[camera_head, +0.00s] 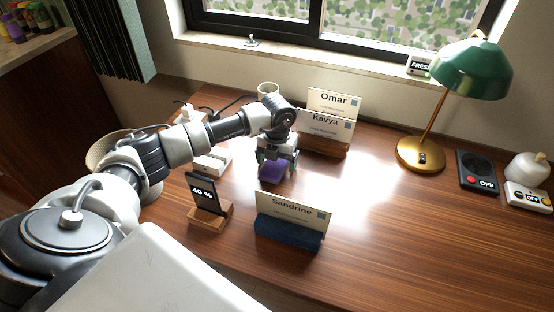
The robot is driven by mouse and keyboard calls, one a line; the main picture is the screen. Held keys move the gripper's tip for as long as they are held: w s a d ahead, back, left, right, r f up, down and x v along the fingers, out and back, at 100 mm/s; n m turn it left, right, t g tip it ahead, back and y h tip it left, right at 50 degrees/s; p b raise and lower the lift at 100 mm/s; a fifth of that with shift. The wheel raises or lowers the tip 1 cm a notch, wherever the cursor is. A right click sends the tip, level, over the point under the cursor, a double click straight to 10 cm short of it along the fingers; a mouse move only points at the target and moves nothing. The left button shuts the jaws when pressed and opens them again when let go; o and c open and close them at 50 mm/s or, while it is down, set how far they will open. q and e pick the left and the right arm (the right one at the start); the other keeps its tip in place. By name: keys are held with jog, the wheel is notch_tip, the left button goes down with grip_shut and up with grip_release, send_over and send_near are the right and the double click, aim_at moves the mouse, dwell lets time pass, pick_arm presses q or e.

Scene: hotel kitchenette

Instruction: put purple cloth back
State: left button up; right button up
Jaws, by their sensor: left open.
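The purple cloth (273,173) is a small bundle on the wooden desk, near the middle of the picture. My left gripper (275,157) points down directly over the cloth, with its fingers at the cloth's upper part. It is open. The fingers partly hide the cloth, and I cannot tell whether they touch it. My right gripper is not in view.
A phone on a stand (203,192) and the Sandrine card in a blue holder (290,230) stand in front of the cloth. The Omar card (334,99) and Kavya card (325,126) stand behind. A green lamp (471,70) is at right. The desk's right front is clear.

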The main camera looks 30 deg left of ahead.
pick_arm(q)
jog(key=shift+r, duration=0.1)
jog(key=shift+r, duration=0.25)
notch_tip(320, 180, up, 12)
jog(key=shift+f, duration=0.15)
dwell(0.4)
